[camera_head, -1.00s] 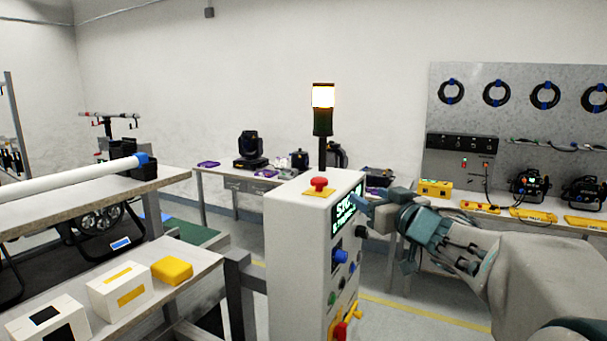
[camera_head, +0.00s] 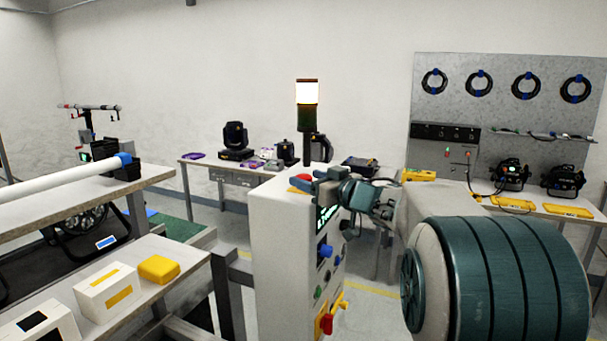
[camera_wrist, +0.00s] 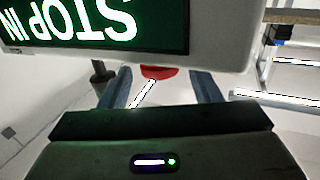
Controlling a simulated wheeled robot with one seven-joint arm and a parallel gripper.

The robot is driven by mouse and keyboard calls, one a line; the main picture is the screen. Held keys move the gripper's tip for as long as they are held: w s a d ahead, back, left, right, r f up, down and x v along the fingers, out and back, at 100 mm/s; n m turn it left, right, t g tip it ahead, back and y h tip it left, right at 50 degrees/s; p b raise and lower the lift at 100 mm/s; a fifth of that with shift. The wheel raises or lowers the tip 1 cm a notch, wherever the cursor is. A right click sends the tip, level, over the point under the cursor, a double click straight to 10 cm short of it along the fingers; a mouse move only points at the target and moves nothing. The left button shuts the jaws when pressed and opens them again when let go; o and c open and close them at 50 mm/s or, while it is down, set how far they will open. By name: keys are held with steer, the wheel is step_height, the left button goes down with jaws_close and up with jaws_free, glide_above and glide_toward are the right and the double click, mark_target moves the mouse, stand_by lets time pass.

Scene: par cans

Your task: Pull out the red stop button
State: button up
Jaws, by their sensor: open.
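In the wrist view the button (camera_wrist: 158,72) shows as a red strip past the cabinet's edge, between my two open fingers (camera_wrist: 161,76), with a gap on each side. The fingers hold nothing. Whether they are level with the button's cap, I cannot tell.
A lit signal tower (camera_head: 307,105) rises from the cabinet just behind the button. The cabinet's front has a green lit screen (camera_head: 326,218), knobs and a red and yellow switch (camera_head: 327,324). A bench with a yellow box (camera_head: 159,269) stands left.

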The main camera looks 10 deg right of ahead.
mark_target(304, 175)
steer(key=shift+x, duration=1.35)
jaws_close()
steer(key=shift+r+p, duration=0.75)
steer(key=shift+p, duration=0.5)
jaws_free()
steer(key=shift+f, duration=0.1)
steer(key=b+v, duration=0.2)
steer(key=v, duration=1.2)
steer(key=shift+b, duration=0.35)
